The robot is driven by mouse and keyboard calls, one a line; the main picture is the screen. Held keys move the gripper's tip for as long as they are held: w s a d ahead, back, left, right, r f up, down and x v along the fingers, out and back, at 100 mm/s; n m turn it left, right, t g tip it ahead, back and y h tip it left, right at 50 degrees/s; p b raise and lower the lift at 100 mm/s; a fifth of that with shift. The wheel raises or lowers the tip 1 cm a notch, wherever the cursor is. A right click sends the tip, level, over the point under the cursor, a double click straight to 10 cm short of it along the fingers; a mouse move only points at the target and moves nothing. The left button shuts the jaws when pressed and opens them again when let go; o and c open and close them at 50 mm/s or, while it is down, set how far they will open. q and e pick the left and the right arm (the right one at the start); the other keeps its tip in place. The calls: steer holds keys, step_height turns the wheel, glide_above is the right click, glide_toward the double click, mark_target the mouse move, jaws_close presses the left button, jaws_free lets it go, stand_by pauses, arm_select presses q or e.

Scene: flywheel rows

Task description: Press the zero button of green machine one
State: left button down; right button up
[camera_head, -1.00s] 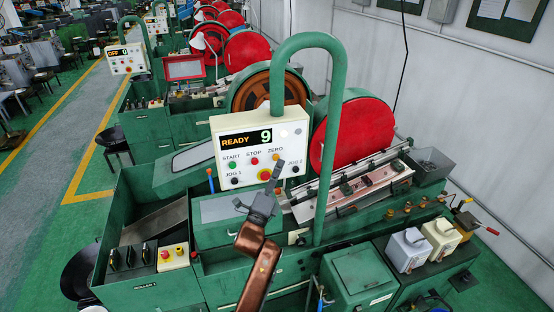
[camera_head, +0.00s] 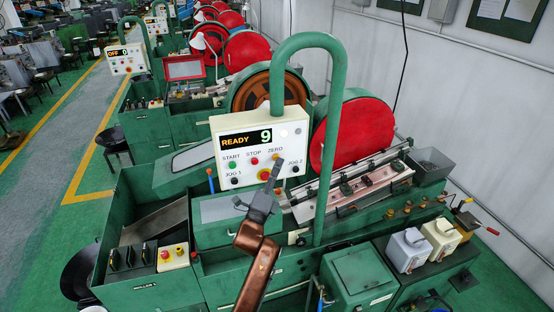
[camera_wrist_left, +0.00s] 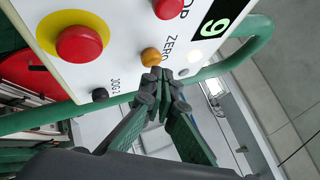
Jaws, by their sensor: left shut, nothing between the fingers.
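The nearest green machine (camera_head: 230,262) carries a white control panel (camera_head: 240,150) on a bent green post. Its display (camera_head: 245,139) reads READY and 9. The orange zero button (camera_wrist_left: 150,57) lies under the word ZERO in the left wrist view. In the head view, it shows just above the tip of my left gripper (camera_head: 275,169). My left gripper is shut and empty, and its fingertips (camera_wrist_left: 158,76) are close beside the zero button in the left wrist view. I cannot tell if they touch it. My right gripper is in neither view.
A large red button on a yellow disc (camera_wrist_left: 80,44) and the black JOG 2 button (camera_wrist_left: 100,95) sit near the fingertips. The green post (camera_head: 330,130) stands right of the panel. More machines (camera_head: 150,115) line up behind.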

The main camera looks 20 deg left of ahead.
arm_select(q)
steer(key=shift+w+a, duration=0.3)
steer(key=shift+w, duration=0.15)
stand_by(0.6)
steer(key=shift+s, duration=0.1)
steer(key=shift+s+d, duration=0.5)
steer(key=shift+s, duration=0.2)
steer(key=shift+s+d+p, duration=0.2)
steer(key=shift+s+d, duration=0.55)
steer(key=shift+s, duration=0.3)
steer(key=shift+s+d+p, duration=0.2)
steer(key=shift+s+d, duration=0.5)
steer(key=shift+s, duration=0.3)
